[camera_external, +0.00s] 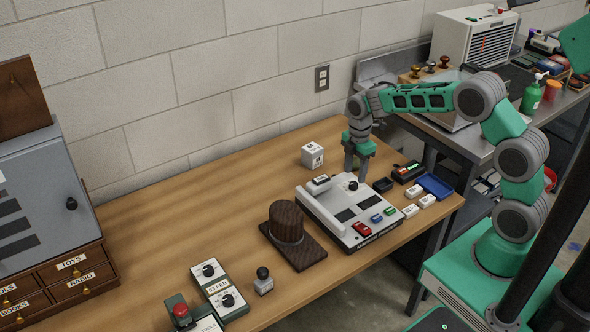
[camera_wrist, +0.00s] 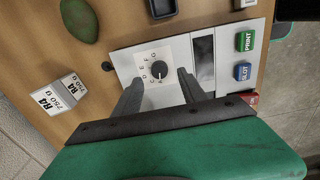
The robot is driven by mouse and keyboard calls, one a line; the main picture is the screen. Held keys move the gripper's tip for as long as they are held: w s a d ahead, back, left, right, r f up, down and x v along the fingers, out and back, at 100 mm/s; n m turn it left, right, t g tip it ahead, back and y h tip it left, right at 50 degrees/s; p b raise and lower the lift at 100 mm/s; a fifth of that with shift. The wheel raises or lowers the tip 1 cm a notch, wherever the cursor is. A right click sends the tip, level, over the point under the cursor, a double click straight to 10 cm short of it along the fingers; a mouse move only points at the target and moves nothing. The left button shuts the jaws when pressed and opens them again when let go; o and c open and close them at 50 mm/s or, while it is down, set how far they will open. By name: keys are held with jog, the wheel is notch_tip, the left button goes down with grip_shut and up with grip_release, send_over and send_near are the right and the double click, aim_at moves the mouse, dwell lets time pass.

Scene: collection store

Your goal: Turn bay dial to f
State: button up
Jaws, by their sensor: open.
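The dial is a round black knob (camera_wrist: 160,68) on a white plate with small letters around it, at the back of a grey-white console (camera_external: 318,208). The knob (camera_external: 352,186) also shows in the external view. My gripper (camera_wrist: 159,79) is open, with one finger on each side of the knob in the wrist view. In the external view my gripper (camera_external: 355,174) points down just above and behind the knob. I cannot tell whether the fingers touch it.
A white labelled cube (camera_external: 312,155) stands behind the console; it also shows in the wrist view (camera_wrist: 60,94). The console carries red, blue and green buttons (camera_external: 376,218). A dark wooden hat form (camera_external: 287,222) stands left. A blue tray (camera_external: 435,186) lies right.

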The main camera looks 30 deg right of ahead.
aim_at(354, 183)
notch_tip(354, 183, down, 4)
jog(key=shift+f, duration=0.15)
jog(key=shift+c, duration=0.6)
grip_shut()
